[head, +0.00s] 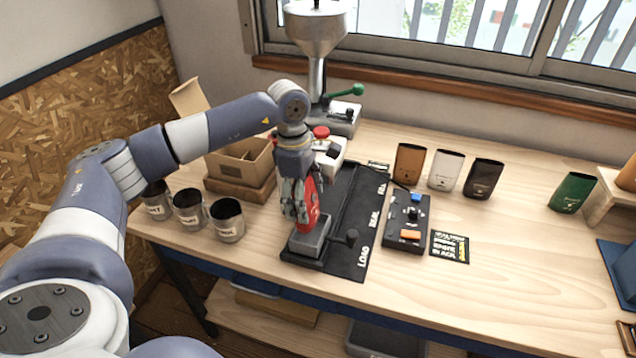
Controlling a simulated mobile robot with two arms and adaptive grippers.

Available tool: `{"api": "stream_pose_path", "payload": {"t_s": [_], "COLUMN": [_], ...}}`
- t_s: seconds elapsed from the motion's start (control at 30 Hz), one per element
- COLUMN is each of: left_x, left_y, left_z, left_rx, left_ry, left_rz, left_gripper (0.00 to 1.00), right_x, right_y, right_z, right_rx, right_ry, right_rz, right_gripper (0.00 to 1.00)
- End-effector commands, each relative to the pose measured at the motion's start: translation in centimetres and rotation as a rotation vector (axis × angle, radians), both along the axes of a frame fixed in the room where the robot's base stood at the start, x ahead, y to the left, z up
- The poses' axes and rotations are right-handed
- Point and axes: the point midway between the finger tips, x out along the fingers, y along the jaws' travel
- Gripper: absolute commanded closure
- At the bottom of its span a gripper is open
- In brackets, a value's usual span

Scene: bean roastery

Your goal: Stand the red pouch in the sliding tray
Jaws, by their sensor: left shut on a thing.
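My left gripper (300,205) points down and is shut on the red pouch (309,208). The pouch is upright, its left part hidden behind the fingers. Its lower end is at the grey sliding tray (309,243), at the front end of the dark track marked LOAD (345,225). I cannot tell whether the pouch's bottom touches the tray floor. A dark knob handle (350,238) sticks out at the tray's right. My right gripper is not in view.
Brown, white, black and green pouches (572,192) stand along the back. A button box (407,222) is right of the track. Several labelled cups (228,220) and a cardboard box (240,160) are left. A filling machine (318,40) stands behind. The table's right middle is clear.

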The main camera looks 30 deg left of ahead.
Motion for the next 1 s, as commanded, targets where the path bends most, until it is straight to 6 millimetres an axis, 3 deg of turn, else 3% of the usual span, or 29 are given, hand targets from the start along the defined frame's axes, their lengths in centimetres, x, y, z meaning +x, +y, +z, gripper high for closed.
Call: {"api": "stream_pose_path", "payload": {"t_s": [0.17,0.47,1.0], "left_x": [0.0,-0.1,0.0], "left_y": [0.0,0.0,0.0], "left_z": [0.0,-1.1,-5.5], "left_rx": [0.0,0.001,0.0], "left_ry": [0.0,0.001,0.0], "left_rz": [-0.001,-0.001,-0.002], "left_gripper": [0.42,0.42,0.42], "right_x": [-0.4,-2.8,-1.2], "right_y": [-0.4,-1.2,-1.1], "right_z": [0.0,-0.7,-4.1], "right_rx": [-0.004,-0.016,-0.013], "right_ry": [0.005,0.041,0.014], "right_rz": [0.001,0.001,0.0], "right_gripper": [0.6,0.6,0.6]}}
